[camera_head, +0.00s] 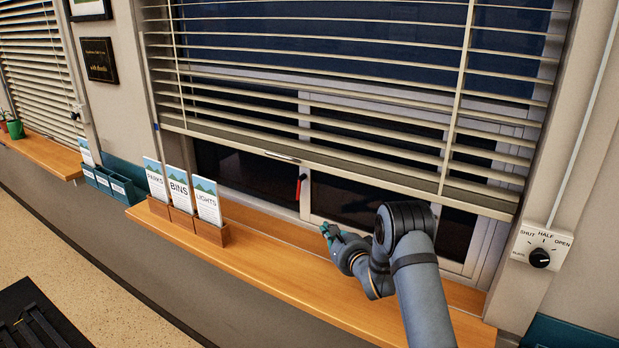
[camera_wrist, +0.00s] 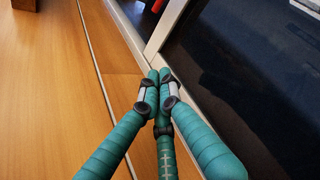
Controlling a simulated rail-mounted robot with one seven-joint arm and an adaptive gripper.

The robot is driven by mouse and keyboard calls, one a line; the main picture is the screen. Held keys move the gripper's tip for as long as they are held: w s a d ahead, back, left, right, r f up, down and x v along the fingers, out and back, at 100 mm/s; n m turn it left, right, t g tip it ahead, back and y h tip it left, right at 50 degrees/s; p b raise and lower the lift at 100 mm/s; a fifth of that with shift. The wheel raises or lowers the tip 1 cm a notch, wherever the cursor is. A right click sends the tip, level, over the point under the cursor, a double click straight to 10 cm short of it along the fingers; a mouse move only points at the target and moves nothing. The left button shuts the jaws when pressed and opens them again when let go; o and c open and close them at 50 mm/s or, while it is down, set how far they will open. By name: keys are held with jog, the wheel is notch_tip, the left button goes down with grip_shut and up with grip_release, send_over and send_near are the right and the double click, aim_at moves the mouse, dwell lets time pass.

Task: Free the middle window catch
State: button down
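The window catch (camera_head: 299,187) is a small red and black handle on the white frame between two dark panes, just below the lowered blind. Part of its red handle also shows at the top edge of the wrist view (camera_wrist: 157,6). My gripper (camera_head: 328,231) is over the wooden sill, to the right of the catch and lower, apart from it. In the wrist view its teal fingertips (camera_wrist: 160,76) meet in front of the lower window frame, with nothing visible between them. Whether they touch the frame is unclear.
The slatted blind (camera_head: 340,150) hangs over the upper window. Three card holders with PARKS, BINS and LIGHTS cards (camera_head: 207,201) stand on the sill (camera_head: 265,258) at left. A SHUT/HALF/OPEN dial (camera_head: 540,257) is on the right wall. The sill between cards and gripper is clear.

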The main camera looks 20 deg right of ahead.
jog(key=shift+s+a+f+n+t, duration=0.1)
jog(key=shift+s+f+n+t, duration=0.2)
jog(key=shift+f, duration=0.3)
notch_tip(320, 180, up, 6)
jog(key=a+n+t+y, duration=0.1)
jog(key=n+t, duration=0.1)
jog(key=shift+a+n+t, duration=0.25)
jog(key=shift+n+t, duration=0.05)
jog(key=shift+n, duration=0.1)
jog(key=w+p, duration=0.1)
jog(key=w, duration=0.2)
jog(key=w+p, duration=0.2)
jog(key=w, duration=0.1)
jog(key=w+a+r+p, duration=0.1)
jog(key=w, duration=0.2)
jog(key=shift+w+p, duration=0.35)
jog(key=shift+p, duration=0.05)
